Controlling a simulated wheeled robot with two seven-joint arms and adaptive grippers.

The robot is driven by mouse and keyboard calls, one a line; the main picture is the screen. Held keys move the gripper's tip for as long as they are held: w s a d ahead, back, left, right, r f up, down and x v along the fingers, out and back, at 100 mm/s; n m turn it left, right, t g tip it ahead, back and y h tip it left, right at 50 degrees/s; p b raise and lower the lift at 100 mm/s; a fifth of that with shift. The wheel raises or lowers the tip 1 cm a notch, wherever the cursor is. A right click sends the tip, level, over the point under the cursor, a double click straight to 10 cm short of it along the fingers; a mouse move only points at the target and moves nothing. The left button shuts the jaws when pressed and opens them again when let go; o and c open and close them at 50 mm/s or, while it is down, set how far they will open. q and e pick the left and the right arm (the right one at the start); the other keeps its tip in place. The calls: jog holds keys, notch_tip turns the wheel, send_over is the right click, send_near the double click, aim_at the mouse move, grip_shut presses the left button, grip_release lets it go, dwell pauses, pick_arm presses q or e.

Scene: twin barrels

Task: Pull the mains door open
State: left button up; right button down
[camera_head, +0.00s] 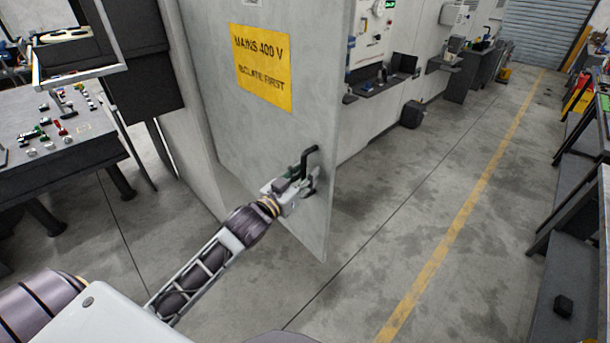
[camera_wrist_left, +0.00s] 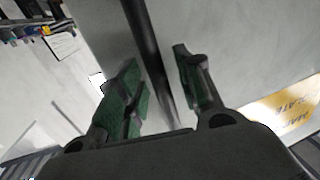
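The grey mains door (camera_head: 240,140) bears a yellow "MAINS 400 V" sign (camera_head: 262,68) and stands swung out over the floor. Its black bar handle (camera_head: 311,153) is near the free right edge. My left gripper (camera_head: 300,180) is at this handle. In the left wrist view, the handle (camera_wrist_left: 147,45) passes between the two green-padded fingers of my left gripper (camera_wrist_left: 158,92). The fingers are apart, with a gap showing beside the bar. Part of the yellow sign shows at right there. My right gripper is not in view.
A dark workbench (camera_head: 60,150) with small parts stands at left. Open concrete floor with a yellow line (camera_head: 450,230) lies right of the door. Dark shelving (camera_head: 575,210) stands along the right side.

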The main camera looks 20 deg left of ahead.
pick_arm(q)
jog(key=shift+s, duration=0.15)
jog(key=v, duration=0.7)
dwell(0.8)
jog(key=shift+s, duration=0.15)
jog(key=shift+m, duration=0.6)
